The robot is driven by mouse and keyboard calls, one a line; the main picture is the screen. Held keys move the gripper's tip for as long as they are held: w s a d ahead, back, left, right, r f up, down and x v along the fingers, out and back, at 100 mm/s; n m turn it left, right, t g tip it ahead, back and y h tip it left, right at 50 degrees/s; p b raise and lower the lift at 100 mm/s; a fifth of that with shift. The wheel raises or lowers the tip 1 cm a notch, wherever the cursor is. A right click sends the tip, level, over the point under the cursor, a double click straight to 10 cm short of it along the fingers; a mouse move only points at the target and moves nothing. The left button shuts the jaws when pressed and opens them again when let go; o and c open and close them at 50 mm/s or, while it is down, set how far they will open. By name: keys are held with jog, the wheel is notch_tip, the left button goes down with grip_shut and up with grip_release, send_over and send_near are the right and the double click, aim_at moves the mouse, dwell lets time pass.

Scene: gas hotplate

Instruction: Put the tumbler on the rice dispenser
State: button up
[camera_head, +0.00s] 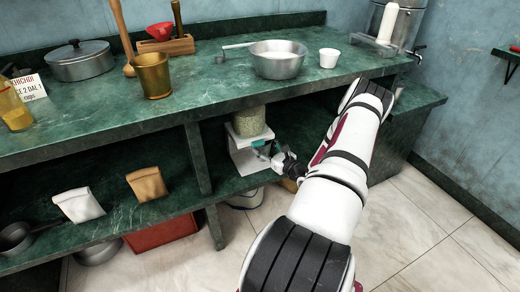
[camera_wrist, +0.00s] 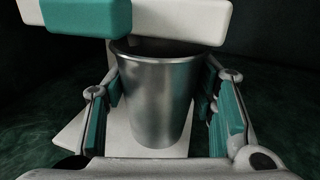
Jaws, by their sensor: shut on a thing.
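The tumbler (camera_wrist: 158,105) is a plain grey metal cup, upright in the wrist view. My gripper (camera_wrist: 162,88) is shut on it, with a green-padded finger on each side. The rice dispenser (camera_head: 241,157) stands on the lower shelf, white with green parts and a clear container of grain on top. In the wrist view its white and green upper part (camera_wrist: 180,17) overhangs the tumbler's rim, and its pale base plate (camera_wrist: 72,143) lies below the tumbler. I cannot tell whether the tumbler's bottom touches the plate. In the head view my gripper (camera_head: 272,153) is at the dispenser's front right; the tumbler is hard to make out.
The green countertop (camera_head: 215,90) overhangs the shelf above my gripper. A shelf support (camera_head: 198,160) stands left of the dispenser. Two small bags, one white (camera_head: 78,205) and one brown (camera_head: 147,184), stand farther left. A pan (camera_head: 278,65) and a white cup (camera_head: 329,58) stand on the counter.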

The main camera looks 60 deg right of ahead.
jog(key=shift+w+d+f+b, duration=0.15)
jog(key=shift+w+f+b, duration=0.15)
jog(key=shift+w, duration=0.25)
jog(key=shift+w+d+f+b, duration=0.15)
jog(key=shift+w+f+b, duration=0.1)
jog(key=shift+w, duration=0.25)
jog(key=shift+f, duration=0.2)
jog(key=shift+f, duration=0.15)
jog(key=o, duration=1.3)
jog(key=shift+s, duration=0.3)
jog(key=p+v, duration=0.2)
jog(key=v, duration=0.9)
jog(key=shift+s+a+p, duration=0.15)
jog(key=shift+s+p, duration=0.1)
jog(key=shift+p, duration=0.15)
